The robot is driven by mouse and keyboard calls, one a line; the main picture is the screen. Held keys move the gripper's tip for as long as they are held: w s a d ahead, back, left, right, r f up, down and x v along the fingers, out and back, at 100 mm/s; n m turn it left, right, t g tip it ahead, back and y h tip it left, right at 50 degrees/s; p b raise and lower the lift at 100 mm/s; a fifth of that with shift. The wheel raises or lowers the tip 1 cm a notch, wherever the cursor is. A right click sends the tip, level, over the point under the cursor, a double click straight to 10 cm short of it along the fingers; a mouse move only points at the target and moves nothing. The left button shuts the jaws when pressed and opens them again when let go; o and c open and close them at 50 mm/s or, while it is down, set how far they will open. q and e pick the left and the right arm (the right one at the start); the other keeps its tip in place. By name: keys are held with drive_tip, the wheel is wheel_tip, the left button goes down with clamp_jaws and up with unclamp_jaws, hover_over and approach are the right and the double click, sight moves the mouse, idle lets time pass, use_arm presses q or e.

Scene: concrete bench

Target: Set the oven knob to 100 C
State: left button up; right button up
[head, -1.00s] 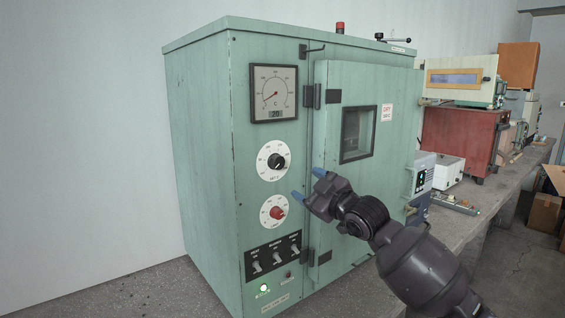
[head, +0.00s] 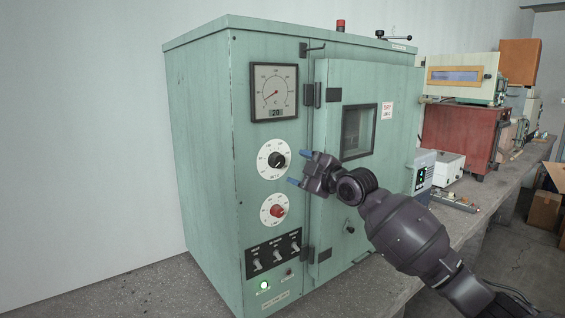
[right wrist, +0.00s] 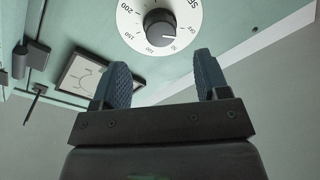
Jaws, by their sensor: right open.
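The green oven (head: 205,150) stands on the bench with its door shut. The black knob (head: 277,160) sits on a white numbered dial on the front panel; it also shows in the right wrist view (right wrist: 160,27). A red knob (head: 277,211) on a second white dial is below it. The gauge (head: 274,91) above reads 20 in its lower window. My right gripper (head: 298,167) is open and empty, its blue fingertips just right of the black knob and apart from it. In the right wrist view the knob lies beyond the gap between the fingertips (right wrist: 162,82). My left gripper is out of view.
Toggle switches (head: 274,253) and a lit green lamp (head: 264,285) are low on the panel. Hinges and the door edge lie close to my right gripper. A red box (head: 460,140) and other equipment stand along the bench at right.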

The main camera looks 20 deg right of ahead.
sight(281, 162)
drive_tip(key=shift+p+x, duration=0.4)
drive_tip(key=shift+x, duration=3.15)
drive_tip(key=c, duration=0.9)
